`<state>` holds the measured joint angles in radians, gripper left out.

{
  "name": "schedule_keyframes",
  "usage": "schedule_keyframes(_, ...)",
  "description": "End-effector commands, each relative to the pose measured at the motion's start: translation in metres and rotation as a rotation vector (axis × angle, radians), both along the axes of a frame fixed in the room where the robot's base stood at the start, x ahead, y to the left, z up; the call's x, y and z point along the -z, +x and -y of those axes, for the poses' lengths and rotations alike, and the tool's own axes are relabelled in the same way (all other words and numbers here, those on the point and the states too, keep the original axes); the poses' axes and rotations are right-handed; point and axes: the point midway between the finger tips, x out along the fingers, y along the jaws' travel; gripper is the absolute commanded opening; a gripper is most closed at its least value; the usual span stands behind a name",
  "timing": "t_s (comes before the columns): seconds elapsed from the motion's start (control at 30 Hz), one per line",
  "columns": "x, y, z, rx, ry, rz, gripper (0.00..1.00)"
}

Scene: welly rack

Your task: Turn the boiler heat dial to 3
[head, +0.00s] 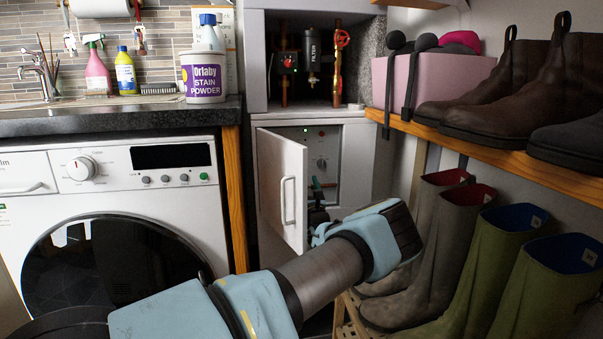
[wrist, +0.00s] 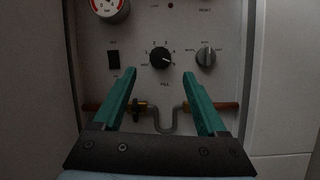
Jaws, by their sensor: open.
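The boiler (head: 350,150) stands in the corner with its white door (head: 280,185) swung open. In the wrist view a round black dial (wrist: 160,57) with small numbers around it sits mid-panel. Its pale pointer mark seems to point right and slightly down; the exact number is too blurred to read. The label below it is unclear. My gripper (wrist: 160,76) is open and empty, its two green fingers apart, pointing at the panel below and either side of the dial, not visibly touching it. In the head view my gripper (head: 318,198) is partly hidden by my wrist and the door.
A grey knob (wrist: 206,56) sits right of the black dial, a black switch (wrist: 113,60) left, and a gauge (wrist: 110,8) above left. Copper pipework (wrist: 165,125) runs below, behind the fingers. The wooden boot shelf (head: 500,150) and wellies (head: 440,240) stand close on the right.

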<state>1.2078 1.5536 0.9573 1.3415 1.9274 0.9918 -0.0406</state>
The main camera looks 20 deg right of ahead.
Motion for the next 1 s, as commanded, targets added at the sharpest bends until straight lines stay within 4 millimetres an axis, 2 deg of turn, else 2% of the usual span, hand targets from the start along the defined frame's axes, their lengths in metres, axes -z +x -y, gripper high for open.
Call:
schedule_keyframes(0.1,-0.007,0.022,0.001,0.0,-0.002,0.002,0.75)
schedule_keyframes(0.3,-0.019,0.048,0.004,0.0,-0.001,0.001,0.75)
schedule_keyframes(0.5,-0.024,0.058,0.005,0.001,0.001,0.001,0.75)
schedule_keyframes(0.77,-0.025,0.059,0.005,0.001,0.001,0.001,0.75)
schedule_keyframes(1.0,-0.024,0.059,0.005,0.001,0.001,0.001,0.48)
